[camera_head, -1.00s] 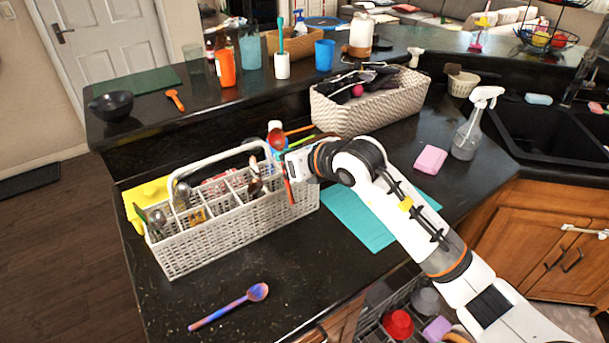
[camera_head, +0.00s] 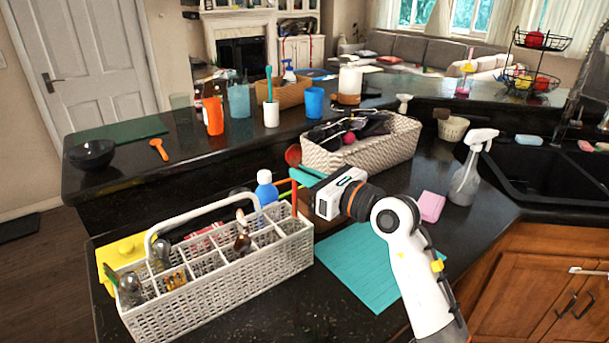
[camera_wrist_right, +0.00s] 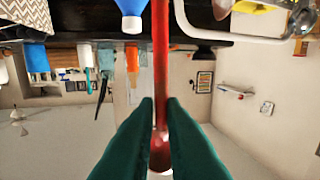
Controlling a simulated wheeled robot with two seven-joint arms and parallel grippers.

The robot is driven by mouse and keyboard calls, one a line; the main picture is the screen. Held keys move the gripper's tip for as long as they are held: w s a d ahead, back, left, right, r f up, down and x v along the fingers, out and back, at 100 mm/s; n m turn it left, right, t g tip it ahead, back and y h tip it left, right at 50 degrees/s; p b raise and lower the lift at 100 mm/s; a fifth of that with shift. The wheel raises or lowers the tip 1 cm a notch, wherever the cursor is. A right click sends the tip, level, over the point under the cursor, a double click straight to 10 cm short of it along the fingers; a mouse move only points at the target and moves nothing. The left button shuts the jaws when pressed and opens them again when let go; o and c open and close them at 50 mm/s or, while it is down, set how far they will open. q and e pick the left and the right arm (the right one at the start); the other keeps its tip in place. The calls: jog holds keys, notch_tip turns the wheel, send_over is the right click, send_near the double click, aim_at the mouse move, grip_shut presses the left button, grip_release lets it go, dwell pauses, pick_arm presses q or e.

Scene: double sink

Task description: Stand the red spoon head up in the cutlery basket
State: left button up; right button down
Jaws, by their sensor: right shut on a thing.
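The red spoon (camera_wrist_right: 161,60) runs upright between the dark green fingers of my right gripper (camera_wrist_right: 160,105) in the right wrist view. That picture is upside down, and the spoon's rounded end shows between the fingers. In the head view my right gripper (camera_head: 308,190) is at the far right end of the white cutlery basket (camera_head: 225,285). The red spoon (camera_head: 294,200) shows as a thin strip by the basket's right rim. I cannot tell whether its lower end is inside a compartment. The basket holds several utensils in its left and middle compartments. My left gripper is not in view.
A blue bottle (camera_head: 266,190) stands behind the basket. A woven bin (camera_head: 370,150) is behind my arm. A teal mat (camera_head: 360,265) and pink sponge (camera_head: 431,206) lie to the right.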

notch_tip(320, 180, down, 12)
jog(key=b, duration=0.9)
jog(key=shift+r, duration=0.1)
dwell(0.3)
jog(key=c, duration=1.4)
grip_release()
jog(key=shift+c, duration=0.2)
